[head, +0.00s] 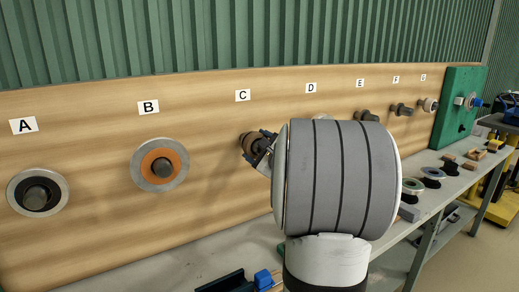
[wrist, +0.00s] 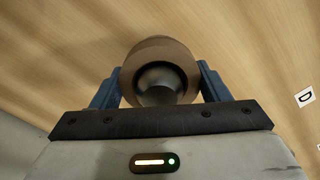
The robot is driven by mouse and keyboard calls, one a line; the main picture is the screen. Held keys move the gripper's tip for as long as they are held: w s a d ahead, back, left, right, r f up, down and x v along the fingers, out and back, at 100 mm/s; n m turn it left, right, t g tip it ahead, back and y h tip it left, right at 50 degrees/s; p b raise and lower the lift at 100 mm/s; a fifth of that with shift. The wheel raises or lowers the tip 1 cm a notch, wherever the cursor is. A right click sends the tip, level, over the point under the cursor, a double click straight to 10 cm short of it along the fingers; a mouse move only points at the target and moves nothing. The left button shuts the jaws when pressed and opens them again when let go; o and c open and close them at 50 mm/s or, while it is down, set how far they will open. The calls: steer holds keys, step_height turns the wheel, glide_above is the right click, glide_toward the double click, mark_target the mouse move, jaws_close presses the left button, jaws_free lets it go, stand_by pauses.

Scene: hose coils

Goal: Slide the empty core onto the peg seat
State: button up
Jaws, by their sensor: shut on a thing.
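The empty core is a short brown tube (wrist: 160,55), held between the two blue fingers of my gripper (wrist: 158,85) in the wrist view. A grey rounded shape (wrist: 158,88) shows inside its bore; I cannot tell whether that is a peg end or the inner wall. In the head view the core (head: 248,142) is at the board below label C, partly hidden by my gripper (head: 262,150) and arm. How far it sits on a peg there is hidden. Bare dark pegs show below E (head: 364,116) and F (head: 402,109).
Flanged reels hang on the pegs under A (head: 54,206) and B (head: 182,173). A green panel (head: 457,88) with a fitting stands at the right end. Reels and small blocks lie on the grey bench (head: 450,185).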

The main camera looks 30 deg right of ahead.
steer(key=shift+w, duration=0.6)
steer(key=o, duration=1.8)
steer(key=shift+c, duration=0.2)
steer(key=c, duration=0.8)
steer(key=shift+a+r, duration=0.1)
steer(key=shift+a, duration=0.1)
steer(key=shift+a, duration=0.15)
